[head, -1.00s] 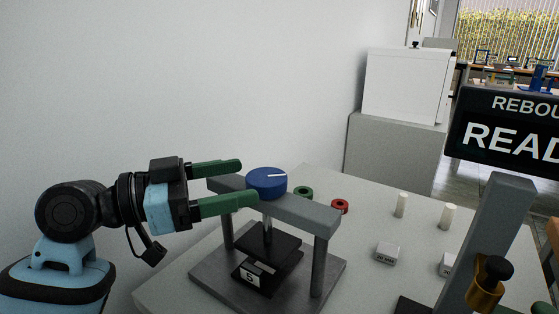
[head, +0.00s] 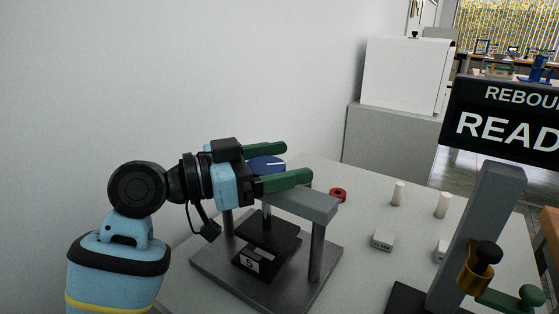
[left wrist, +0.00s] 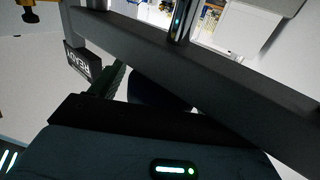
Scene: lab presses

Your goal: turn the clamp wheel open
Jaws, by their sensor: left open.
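The blue clamp wheel (head: 267,164), with a white line on top, sits on the grey crossbeam (head: 300,202) of a small press. My left gripper (head: 297,162) is open, its two green fingers spanning the wheel, one on the far side and one on the near side. The near finger hides the wheel's front. I cannot tell whether the fingers touch it. Under the beam are a screw and a black block marked 5 (head: 262,262) on the grey base. In the left wrist view the beam (left wrist: 190,75) crosses the picture and the dark wheel (left wrist: 148,90) is partly hidden. My right gripper is not in view.
A grey post with a brass part (head: 473,285) and black knob stands at right, below a READY sign (head: 505,125). A red ring (head: 338,195), two white cylinders (head: 398,194) and small grey blocks (head: 382,240) lie on the table. A white wall is at left.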

